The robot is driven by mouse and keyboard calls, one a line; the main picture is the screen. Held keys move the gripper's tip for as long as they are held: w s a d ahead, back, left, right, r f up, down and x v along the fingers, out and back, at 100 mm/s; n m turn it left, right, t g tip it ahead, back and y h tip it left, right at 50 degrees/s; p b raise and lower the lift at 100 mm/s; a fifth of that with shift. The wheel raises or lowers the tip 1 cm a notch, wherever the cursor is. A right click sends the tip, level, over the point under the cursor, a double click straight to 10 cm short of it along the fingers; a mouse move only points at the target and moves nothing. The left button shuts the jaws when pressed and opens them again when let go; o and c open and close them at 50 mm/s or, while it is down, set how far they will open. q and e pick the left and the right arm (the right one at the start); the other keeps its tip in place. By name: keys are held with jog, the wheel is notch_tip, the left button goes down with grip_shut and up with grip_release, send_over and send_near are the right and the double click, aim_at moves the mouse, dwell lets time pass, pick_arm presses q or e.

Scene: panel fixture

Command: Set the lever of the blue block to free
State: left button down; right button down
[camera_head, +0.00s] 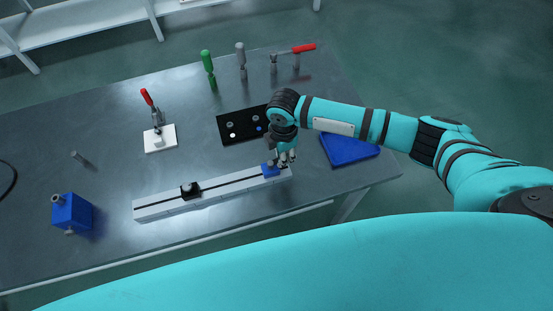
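A small blue block (270,170) sits at the right end of a light grey rail (228,186) with a dark slot along it. A black block (190,190) sits on the same rail, left of its middle. My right gripper (287,160) points down just right of the blue block, very close to it or touching it. Its fingers partly cover that side, and I cannot make out the block's lever or how it is set. Whether the fingers are spread or closed on something is too small to tell. My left gripper is not in view.
A larger blue box (73,212) with grey knobs stands at the left. Behind the rail are a white plate (160,139) with a red-handled clamp, a black panel (239,128) and a blue tray (349,151). Green, grey and red-handled tools (209,70) stand at the back.

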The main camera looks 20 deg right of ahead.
jog(key=shift+w+n, duration=0.25)
jog(key=shift+n, duration=0.45)
jog(key=n, duration=0.1)
jog(key=w+n, duration=0.1)
jog(key=n, duration=0.1)
jog(key=shift+a, duration=0.3)
jog(key=shift+n, duration=0.3)
jog(key=shift+w+a+n+b, duration=0.2)
jog(key=shift+a+n+b, duration=0.1)
jog(key=shift+n, duration=0.55)
jog(key=shift+w+a+n+b, duration=0.15)
jog(key=shift+w+n+b, duration=0.1)
jog(key=shift+n, duration=0.6)
